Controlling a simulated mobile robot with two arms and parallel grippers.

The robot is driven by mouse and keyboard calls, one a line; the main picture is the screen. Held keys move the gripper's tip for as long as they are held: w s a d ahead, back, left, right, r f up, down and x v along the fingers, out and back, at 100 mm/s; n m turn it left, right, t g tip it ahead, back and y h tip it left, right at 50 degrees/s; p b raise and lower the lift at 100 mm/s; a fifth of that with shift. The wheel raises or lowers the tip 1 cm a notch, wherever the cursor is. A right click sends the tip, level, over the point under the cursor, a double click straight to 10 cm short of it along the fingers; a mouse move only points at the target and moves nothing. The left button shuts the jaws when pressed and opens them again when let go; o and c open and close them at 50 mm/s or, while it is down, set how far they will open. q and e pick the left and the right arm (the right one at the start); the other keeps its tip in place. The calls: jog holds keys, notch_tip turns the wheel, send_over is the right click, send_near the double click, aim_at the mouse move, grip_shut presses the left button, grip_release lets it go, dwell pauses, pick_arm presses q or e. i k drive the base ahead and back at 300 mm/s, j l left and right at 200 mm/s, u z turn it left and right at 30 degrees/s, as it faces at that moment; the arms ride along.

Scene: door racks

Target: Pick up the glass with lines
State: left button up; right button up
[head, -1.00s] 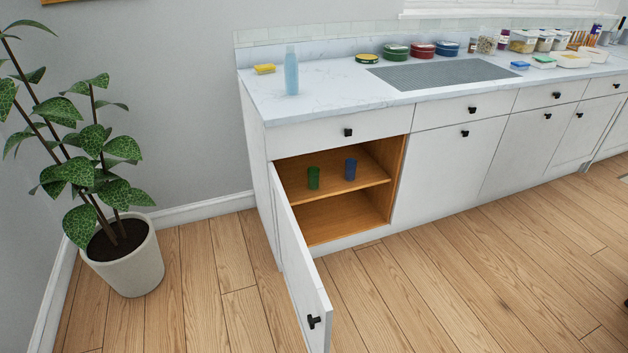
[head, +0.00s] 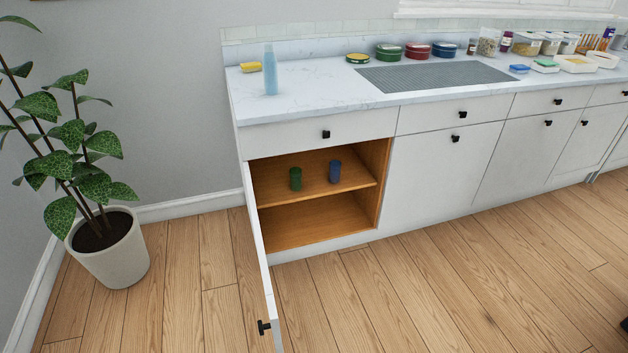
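Two glasses stand upright on the upper shelf inside the open cabinet in the head view. The green glass (head: 295,179) is on the left. The blue glass (head: 335,171) is to its right and a little apart from it. Both are too small here to tell clearly which one has lines. The cabinet shelf (head: 318,191) is orange-brown wood. Neither of my grippers is in view.
The white cabinet door (head: 259,262) stands open, reaching toward me left of the opening. A potted plant (head: 110,255) stands at the left. The countertop (head: 320,94) holds a blue bottle (head: 270,72), tins and containers. The wood floor in front is clear.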

aim_at(296, 180)
jog(key=i+l, duration=0.15)
jog(key=l, duration=0.25)
jog(key=i+l+u, duration=0.1)
jog(key=l, duration=0.25)
jog(key=i+l, duration=0.15)
jog(key=l, duration=0.25)
jog(key=i+l+u, duration=0.1)
jog(key=l, duration=0.25)
jog(key=i+l, duration=0.1)
jog(key=l, duration=0.3)
